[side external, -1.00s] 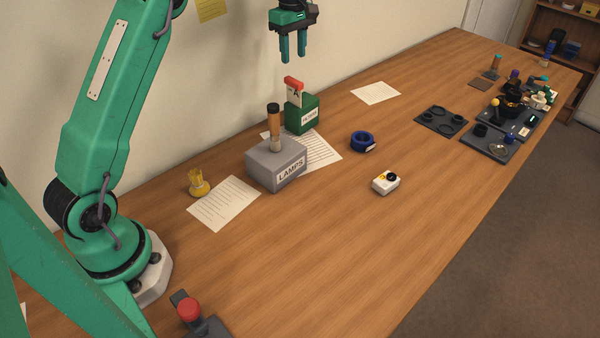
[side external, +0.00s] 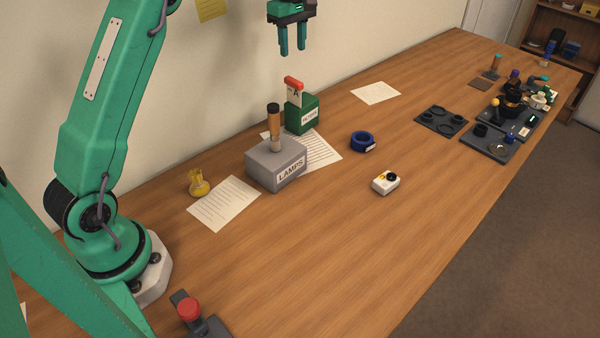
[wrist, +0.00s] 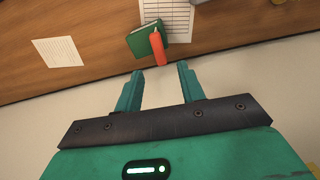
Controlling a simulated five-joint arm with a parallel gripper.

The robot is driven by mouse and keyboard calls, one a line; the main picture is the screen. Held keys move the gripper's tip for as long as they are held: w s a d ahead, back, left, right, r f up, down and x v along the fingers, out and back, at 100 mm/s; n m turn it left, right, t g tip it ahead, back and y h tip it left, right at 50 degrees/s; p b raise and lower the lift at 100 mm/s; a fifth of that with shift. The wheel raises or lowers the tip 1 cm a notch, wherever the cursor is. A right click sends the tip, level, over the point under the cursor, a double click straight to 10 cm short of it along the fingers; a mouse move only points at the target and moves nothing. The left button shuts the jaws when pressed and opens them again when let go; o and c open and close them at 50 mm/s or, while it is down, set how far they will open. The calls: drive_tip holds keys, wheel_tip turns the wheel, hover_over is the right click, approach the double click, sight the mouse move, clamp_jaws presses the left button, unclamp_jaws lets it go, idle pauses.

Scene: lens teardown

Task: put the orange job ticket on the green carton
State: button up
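The green carton (side external: 302,116) stands on the wooden table near the wall, with a white label on its front. The orange job ticket (side external: 293,83) stands upright at the carton's top, with an orange upper edge and a pale face marked "A". In the wrist view the orange ticket (wrist: 158,48) lies over the green carton (wrist: 141,40). I cannot tell exactly how its lower end is seated. My gripper (side external: 292,53) is above the ticket and apart from it, with its fingers spread and nothing between them. The open fingers also show in the wrist view (wrist: 158,80).
A grey carton (side external: 277,165) labelled "LAMPS" with an upright brown-handled tool (side external: 273,124) stands left of the green carton. A blue tape roll (side external: 362,141) and small white device (side external: 385,182) lie to the right. Dark trays (side external: 442,121) stand farther off. The right foreground table is clear.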

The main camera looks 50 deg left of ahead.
drive_tip(key=s+d+r+m+t, duration=0.1)
drive_tip(key=s+d+r+m, duration=0.3)
drive_tip(key=s, duration=0.3)
drive_tip(key=s+d+r+m+t, duration=0.2)
drive_tip(key=s+d+r+m, duration=0.2)
drive_tip(key=s, duration=0.4)
drive_tip(key=s+d+f+m+t, duration=0.1)
drive_tip(key=s+d+f+m, duration=0.1)
drive_tip(key=s, duration=0.7)
drive_tip(key=s+d+f+m+t, duration=0.1)
drive_tip(key=s+d+f+m, duration=0.1)
drive_tip(key=s+f+m, duration=0.3)
drive_tip(key=s+m, duration=0.2)
drive_tip(key=s, duration=0.2)
drive_tip(key=shift+f+m, duration=0.25)
drive_tip(key=shift+m, duration=0.05)
